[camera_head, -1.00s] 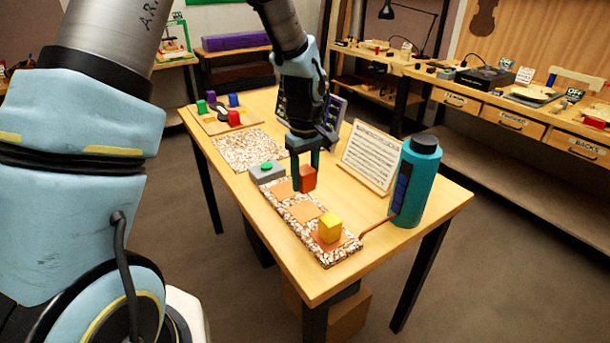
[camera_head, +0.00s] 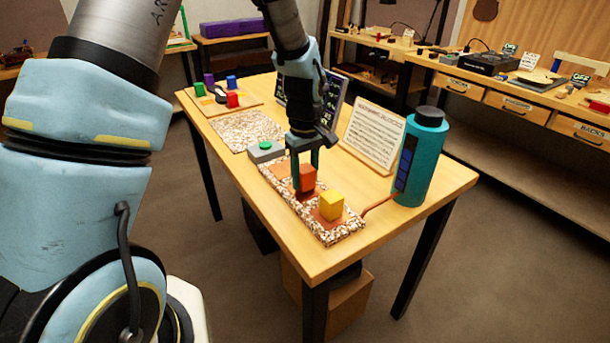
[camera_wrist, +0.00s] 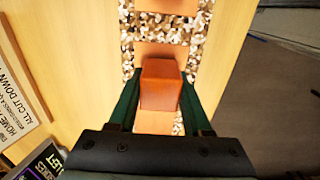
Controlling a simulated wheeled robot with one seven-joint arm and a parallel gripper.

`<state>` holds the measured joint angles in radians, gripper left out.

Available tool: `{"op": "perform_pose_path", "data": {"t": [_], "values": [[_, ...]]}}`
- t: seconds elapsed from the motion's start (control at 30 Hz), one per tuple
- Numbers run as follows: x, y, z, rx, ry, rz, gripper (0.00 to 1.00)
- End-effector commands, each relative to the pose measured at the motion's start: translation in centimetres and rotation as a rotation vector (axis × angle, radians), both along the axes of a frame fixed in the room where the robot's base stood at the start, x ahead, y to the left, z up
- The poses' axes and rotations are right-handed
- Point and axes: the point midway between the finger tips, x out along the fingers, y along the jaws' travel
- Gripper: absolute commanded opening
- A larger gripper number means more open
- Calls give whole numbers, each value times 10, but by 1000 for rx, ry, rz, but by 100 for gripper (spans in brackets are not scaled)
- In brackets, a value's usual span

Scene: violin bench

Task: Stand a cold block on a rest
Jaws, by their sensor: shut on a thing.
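My gripper (camera_head: 306,168) points down and is shut on an orange-red block (camera_head: 307,181), which also shows between the fingers in the wrist view (camera_wrist: 160,85). The block is upright, at or just above the middle pad of a speckled strip (camera_head: 345,236); I cannot tell whether it touches. A yellow block (camera_head: 331,205) stands on the copper-coloured pad at the strip's near end. In the wrist view, a bare copper-coloured pad (camera_wrist: 160,49) shows beyond the held block, and part of another pad (camera_wrist: 154,122) shows below it.
A teal bottle (camera_head: 421,160) stands right of the strip, with a thin tube towards it. A sheet on a stand (camera_head: 373,138) is behind. A grey box with a green button (camera_head: 265,151) adjoins the strip's far end. A board (camera_head: 205,108) holds several coloured blocks.

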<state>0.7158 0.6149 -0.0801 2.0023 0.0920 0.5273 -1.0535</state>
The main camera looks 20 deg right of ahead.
Motion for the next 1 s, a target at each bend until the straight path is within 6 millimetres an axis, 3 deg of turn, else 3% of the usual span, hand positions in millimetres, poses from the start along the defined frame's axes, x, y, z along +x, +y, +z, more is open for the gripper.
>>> {"op": "perform_pose_path", "data": {"t": [0.53, 0.57, 0.83, 1.0], "values": [[0, 0, -11, 1, 0, 0, 0], [0, 0, -10, 1, 0, 0, 52], [0, 0, -10, 0, 0, 0, 83], [0, 0, -9, 0, 0, 0, 84]]}}
